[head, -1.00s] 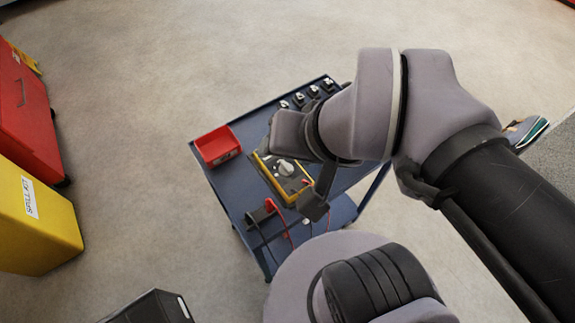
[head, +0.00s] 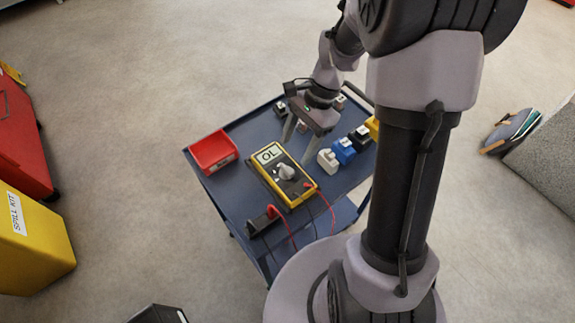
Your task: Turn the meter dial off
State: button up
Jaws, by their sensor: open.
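The yellow and black meter (head: 300,194) lies on the blue cart top. Its display (head: 269,153) reads OL. Its grey-white dial (head: 285,171) sits at the middle of its face, with a second light patch beside it; I cannot read which mark it points to. My gripper (head: 297,150) hangs above and behind the meter, pointing down, with its two fingers spread apart and nothing seen between them. The fingers look apart from the dial. Red and black leads run from the meter's right end.
The blue cart (head: 223,185) carries a red bin (head: 214,151) at left, a black-and-red clamp-like item (head: 262,220) in front, and white (head: 328,160), blue (head: 344,151) and black (head: 360,137) blocks at right. A yellow spill kit box (head: 35,243) stands at far left.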

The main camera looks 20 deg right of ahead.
aim_at(286, 169)
jog(key=b+x, duration=0.2)
jog(key=x, duration=0.5)
jog(key=shift+f, duration=0.2)
jog(key=shift+c, duration=0.4)
grip_shut()
jog(key=shift+r, duration=0.1)
